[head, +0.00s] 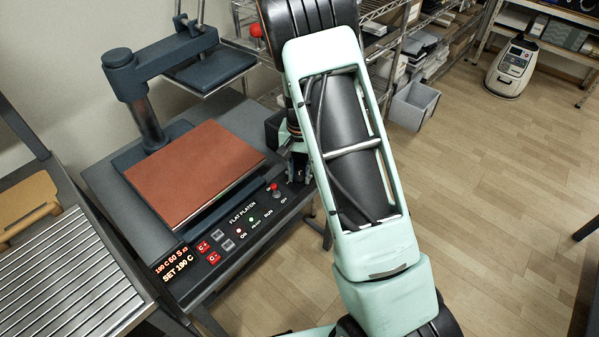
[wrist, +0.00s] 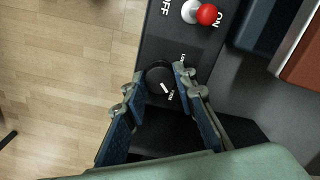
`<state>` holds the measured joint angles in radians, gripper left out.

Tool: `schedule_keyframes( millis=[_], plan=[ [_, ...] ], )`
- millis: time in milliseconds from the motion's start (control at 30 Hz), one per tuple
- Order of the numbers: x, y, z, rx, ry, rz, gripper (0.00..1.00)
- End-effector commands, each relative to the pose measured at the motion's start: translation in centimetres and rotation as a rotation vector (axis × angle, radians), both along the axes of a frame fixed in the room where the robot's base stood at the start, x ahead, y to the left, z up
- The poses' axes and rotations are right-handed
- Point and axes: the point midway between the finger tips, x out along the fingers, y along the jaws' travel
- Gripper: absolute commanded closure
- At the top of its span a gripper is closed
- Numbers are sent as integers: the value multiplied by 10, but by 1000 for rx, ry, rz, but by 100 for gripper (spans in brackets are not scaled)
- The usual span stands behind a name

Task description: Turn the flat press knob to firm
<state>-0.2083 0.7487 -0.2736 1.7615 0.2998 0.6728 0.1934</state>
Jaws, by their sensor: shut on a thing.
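The flat press knob (wrist: 157,78) is a round black knob on the dark control panel, seen in the wrist view. Its white pointer mark slants to the lower right, towards a small label that seems to read FIRM; another small label sits above and right of the knob. My gripper (wrist: 162,78) is shut on the knob, with one finger on each side. In the head view my gripper (head: 298,168) is at the right end of the flat press panel (head: 245,222), and the arm and gripper largely hide the knob there.
A red-tipped toggle switch (wrist: 205,14) marked ON and OFF stands close to the knob; it also shows in the head view (head: 276,188). The press has a brown platen (head: 195,170) and a raised dark head on a column (head: 140,95). Open floor (head: 480,190) lies right.

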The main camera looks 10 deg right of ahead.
Motion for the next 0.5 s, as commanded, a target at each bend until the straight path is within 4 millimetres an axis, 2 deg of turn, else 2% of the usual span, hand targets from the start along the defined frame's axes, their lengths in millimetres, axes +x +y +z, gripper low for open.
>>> schedule_keyframes(
  millis=[200,500],
  plan=[
    [0,0,1,0,-1,-83,99],
    [0,0,0,-1,-1,-120,99]
  ],
)
